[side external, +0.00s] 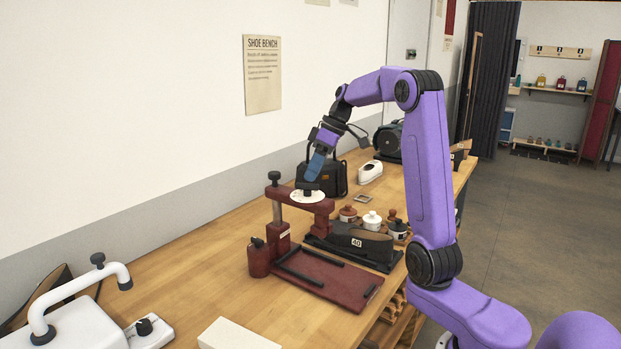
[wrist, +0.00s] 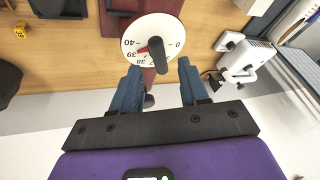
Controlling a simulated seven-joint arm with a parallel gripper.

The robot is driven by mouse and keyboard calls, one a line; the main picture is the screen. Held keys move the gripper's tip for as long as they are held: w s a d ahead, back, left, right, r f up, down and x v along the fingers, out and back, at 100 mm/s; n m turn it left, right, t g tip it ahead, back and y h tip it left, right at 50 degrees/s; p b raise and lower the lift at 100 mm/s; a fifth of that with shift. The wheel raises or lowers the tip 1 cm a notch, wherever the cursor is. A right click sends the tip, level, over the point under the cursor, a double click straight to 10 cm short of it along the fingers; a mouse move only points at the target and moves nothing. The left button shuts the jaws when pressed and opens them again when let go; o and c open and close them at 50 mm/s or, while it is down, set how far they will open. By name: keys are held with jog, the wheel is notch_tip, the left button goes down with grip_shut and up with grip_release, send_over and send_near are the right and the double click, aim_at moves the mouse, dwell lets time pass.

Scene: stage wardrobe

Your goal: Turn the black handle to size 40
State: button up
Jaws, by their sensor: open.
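The white dial (wrist: 170,30) with printed sizes lies flat on the dark red press arm; it also shows in the side view (side external: 295,197). The black handle (wrist: 157,52) stands at the dial's middle, turned partly up and down in the wrist view. A red pointer (wrist: 142,50) by it aims left, between the 40 and 39 marks. My gripper (wrist: 160,70) is open, its two blue fingers on either side of the handle's lower end, without visible contact. In the side view my gripper (side external: 314,172) points down just above the dial, partly hiding the handle.
A black shoe form marked 40 (side external: 340,239) and several small pots (side external: 372,220) stand right of the press. A dark red tray (side external: 345,285) lies in front. A black bag (side external: 333,180) stands behind my gripper.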

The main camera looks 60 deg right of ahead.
aim_at(307, 189)
jog(key=shift+x, duration=1.25)
grip_shut()
jog(key=shift+s+a+m+t+h, duration=0.1)
jog(key=shift+m+t+h, duration=0.35)
jog(key=shift+m, duration=1)
jog(key=shift+s+a+m+t+h, duration=0.1)
jog(key=shift+m+t+h, duration=0.3)
jog(key=shift+m, duration=1.05)
